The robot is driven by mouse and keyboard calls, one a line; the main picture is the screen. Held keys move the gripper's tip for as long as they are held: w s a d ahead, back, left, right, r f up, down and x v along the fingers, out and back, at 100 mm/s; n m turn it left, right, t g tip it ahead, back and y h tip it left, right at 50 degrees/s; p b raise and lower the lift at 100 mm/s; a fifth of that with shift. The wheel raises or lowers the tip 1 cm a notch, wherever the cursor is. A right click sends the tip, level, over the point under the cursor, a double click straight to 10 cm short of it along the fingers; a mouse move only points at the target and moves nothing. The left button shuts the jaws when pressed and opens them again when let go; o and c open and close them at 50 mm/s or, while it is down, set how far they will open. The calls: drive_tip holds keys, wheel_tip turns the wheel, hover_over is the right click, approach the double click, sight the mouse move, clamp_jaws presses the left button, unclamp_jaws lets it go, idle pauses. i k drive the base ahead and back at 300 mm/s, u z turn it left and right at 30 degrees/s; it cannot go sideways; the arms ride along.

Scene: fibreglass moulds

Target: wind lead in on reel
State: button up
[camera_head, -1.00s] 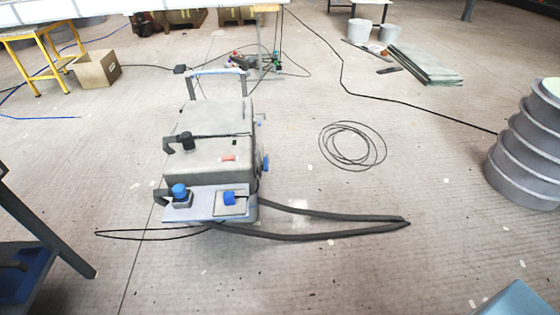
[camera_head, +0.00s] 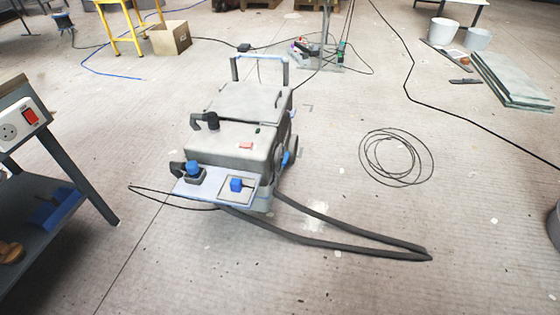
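A small dark, spool-like thing (camera_head: 63,24) stands on the floor at the far left in the head view; it may be the reel, but it is too small to be sure. A blue lead (camera_head: 108,75) lies loose on the floor in front of the yellow trestle. A thin black lead (camera_head: 455,118) runs across the floor at the right. A loose coil of black line (camera_head: 396,158) lies flat right of the grey machine. I cannot tell which lead belongs to the reel. My gripper is not in view.
A grey wheeled machine (camera_head: 236,140) with a thick dark hose (camera_head: 330,240) stands mid-floor. A bench with a socket box (camera_head: 22,122) is at the left. A cardboard box (camera_head: 167,38) and yellow trestle (camera_head: 121,28) stand behind. Bare floor lies between bench and machine.

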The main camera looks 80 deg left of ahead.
sight(278, 159)
drive_tip(key=u, duration=3.2)
drive_tip(key=i, duration=1)
drive_tip(key=u, duration=0.25)
drive_tip(key=k, duration=0.9)
drive_tip(key=u, duration=0.05)
